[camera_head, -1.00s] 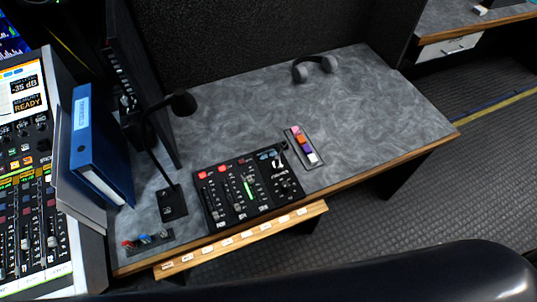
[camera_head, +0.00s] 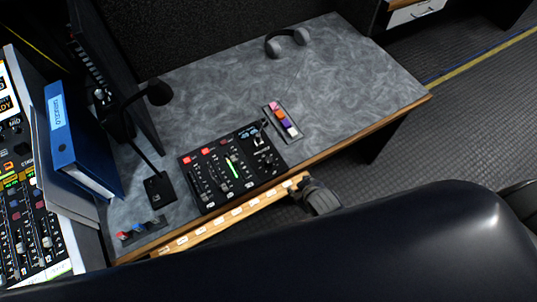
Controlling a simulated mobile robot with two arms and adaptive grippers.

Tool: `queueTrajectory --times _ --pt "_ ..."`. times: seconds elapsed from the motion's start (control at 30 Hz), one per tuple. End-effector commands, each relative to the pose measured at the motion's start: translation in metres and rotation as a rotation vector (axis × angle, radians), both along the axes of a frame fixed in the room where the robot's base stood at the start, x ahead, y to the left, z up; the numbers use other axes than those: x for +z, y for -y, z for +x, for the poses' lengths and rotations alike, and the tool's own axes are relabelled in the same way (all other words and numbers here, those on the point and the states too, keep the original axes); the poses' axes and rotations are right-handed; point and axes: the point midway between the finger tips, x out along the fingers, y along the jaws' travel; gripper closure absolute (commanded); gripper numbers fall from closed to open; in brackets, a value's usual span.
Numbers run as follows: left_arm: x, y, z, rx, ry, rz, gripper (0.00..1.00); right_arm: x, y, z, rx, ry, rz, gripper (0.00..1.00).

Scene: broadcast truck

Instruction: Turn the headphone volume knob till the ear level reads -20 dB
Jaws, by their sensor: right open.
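A black mixer panel (camera_head: 233,166) lies near the front edge of the grey desk. My right gripper (camera_head: 304,186) is open and empty at the desk's front edge, right of and below the panel, apart from the knobs. My left gripper is not in view. The left screen (camera_head: 6,88) is cut off, and no dB figure shows on it.
Grey headphones (camera_head: 287,42) lie at the desk's back. A strip of coloured blocks (camera_head: 282,121) is right of the panel. A gooseneck microphone (camera_head: 158,93) and blue binder (camera_head: 78,140) stand left. A large dark surface (camera_head: 400,235) covers the lower right. The desk's right side is clear.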

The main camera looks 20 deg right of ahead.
Motion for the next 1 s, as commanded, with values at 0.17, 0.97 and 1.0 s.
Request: queueTrajectory --times 0.17,0.97,1.0 --pt "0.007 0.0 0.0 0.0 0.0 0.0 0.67 0.09 -0.004 0.037 0.024 0.135 -0.034 0.59" --pt "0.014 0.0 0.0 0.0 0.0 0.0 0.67 0.447 -0.204 0.15 0.896 1.47 -0.653 0.59" --pt "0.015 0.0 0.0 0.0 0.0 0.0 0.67 0.453 -0.225 0.141 0.989 1.548 -0.705 0.59"
